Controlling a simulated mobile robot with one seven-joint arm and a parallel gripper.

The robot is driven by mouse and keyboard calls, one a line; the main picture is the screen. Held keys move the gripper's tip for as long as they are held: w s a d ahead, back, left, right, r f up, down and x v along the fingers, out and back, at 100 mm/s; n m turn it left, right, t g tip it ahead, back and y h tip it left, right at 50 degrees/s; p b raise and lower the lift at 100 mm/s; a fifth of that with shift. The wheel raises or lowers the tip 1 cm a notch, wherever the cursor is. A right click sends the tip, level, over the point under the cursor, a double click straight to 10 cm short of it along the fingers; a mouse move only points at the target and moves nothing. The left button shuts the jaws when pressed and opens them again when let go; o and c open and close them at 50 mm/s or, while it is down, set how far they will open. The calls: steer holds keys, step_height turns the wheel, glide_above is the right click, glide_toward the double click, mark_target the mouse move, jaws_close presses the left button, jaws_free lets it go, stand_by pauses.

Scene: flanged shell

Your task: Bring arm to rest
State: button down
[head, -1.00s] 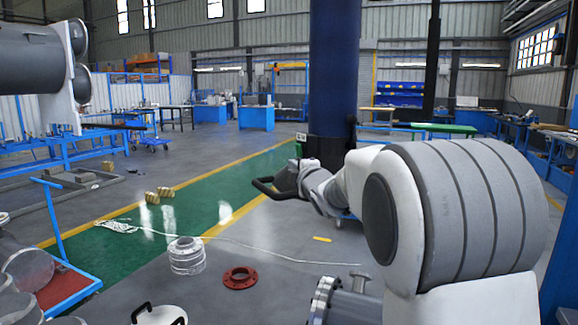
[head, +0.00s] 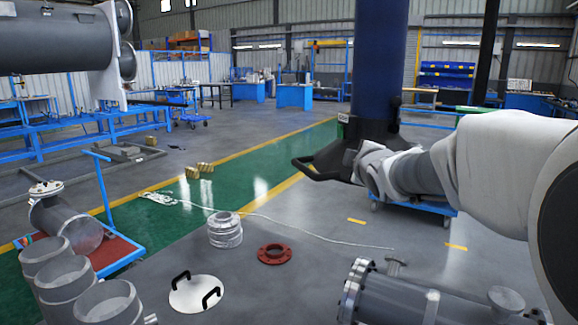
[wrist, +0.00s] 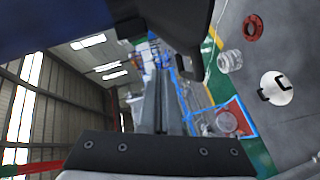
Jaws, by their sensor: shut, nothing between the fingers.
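A white lid with two black handles (head: 197,294), a red flange ring (head: 275,254) and a ribbed silvery cylinder (head: 225,231) are on the floor. Grey pipe pieces (head: 110,303) stand at the front left, beside a blue-framed red cart (head: 115,255).

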steer(key=s+a+f+m+g+p, duration=0.1)
steer(key=s+f+m+g, duration=0.2)
steer(key=s, duration=0.9)
steer(key=s+a+f+m+g+p, duration=0.1)
steer(key=s+m, duration=0.5)
steer(key=s, duration=0.6)
steer(key=s+a+f+m+g+p, duration=0.1)
steer(key=s+f+m+g+p, duration=0.2)
steer(key=s, duration=0.9)
step_height(320, 180, down, 2)
steer(key=m+g, duration=0.2)
steer(key=g, duration=0.1)
steer(key=shift+a, duration=0.4)
steer(key=shift+w, duration=0.1)
